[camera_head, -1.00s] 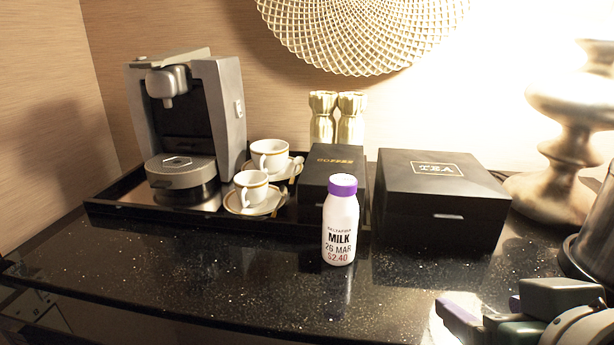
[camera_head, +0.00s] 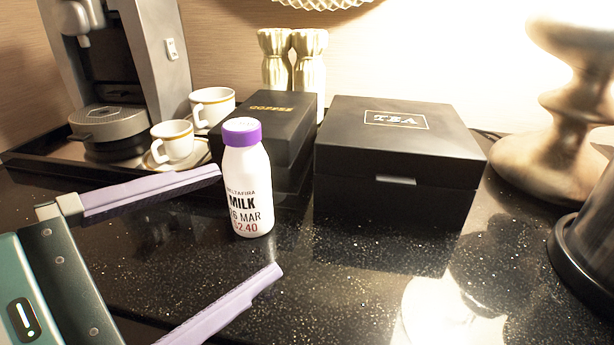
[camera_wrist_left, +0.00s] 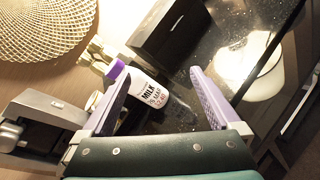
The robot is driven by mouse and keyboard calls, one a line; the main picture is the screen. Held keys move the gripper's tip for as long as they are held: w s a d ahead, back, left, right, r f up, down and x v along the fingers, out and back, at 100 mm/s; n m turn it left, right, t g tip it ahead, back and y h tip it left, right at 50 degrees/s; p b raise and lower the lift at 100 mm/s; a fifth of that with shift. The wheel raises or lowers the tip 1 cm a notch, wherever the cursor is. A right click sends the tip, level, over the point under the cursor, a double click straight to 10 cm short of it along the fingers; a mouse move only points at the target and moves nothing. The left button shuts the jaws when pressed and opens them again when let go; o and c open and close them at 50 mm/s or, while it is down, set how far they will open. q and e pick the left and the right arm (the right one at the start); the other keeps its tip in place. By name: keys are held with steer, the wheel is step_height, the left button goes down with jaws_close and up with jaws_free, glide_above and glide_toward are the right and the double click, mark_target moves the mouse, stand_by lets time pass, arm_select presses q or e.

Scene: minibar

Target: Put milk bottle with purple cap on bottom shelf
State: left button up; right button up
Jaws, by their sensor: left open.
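The white milk bottle with a purple cap (camera_head: 248,190) stands upright on the black speckled counter, in front of the coffee box. My left gripper (camera_head: 250,222) is open in the head view, with its two purple fingers pointing toward the bottle. The far finger's tip is close to the bottle's left side and the near finger lies in front of it; I cannot tell whether either touches. In the left wrist view the bottle (camera_wrist_left: 153,92) appears between the open fingers, partly behind the left one. My right gripper is out of view. No bottom shelf can be made out.
A black tea box (camera_head: 398,155) stands right of the bottle, and a coffee box (camera_head: 285,112) is behind it. Cups (camera_head: 173,141) and a coffee machine (camera_head: 110,70) are at the left. A metallic lamp base (camera_head: 560,140) is at the right. The front right counter is mostly clear.

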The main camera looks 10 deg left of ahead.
mark_target(231, 174)
arm_select(q)
steer(key=a+n+t, duration=0.1)
steer(key=n, duration=0.2)
steer(key=w+a+n+t+y+b, duration=0.1)
steer(key=n, duration=0.2)
steer(key=w+a+f+n+t+y+b, duration=0.1)
steer(key=a+n, duration=0.1)
steer(key=n, duration=0.1)
steer(key=shift+n, duration=0.3)
steer(key=shift+w+a+r+n+y, duration=0.15)
steer(key=shift+w+n+y, duration=0.15)
steer(key=shift+w, duration=0.05)
steer(key=x, duration=0.3)
steer(key=shift+w+r+p, duration=0.15)
steer(key=shift+w+p, duration=0.1)
steer(key=shift+p, duration=0.15)
steer(key=x, duration=0.6)
jaws_close()
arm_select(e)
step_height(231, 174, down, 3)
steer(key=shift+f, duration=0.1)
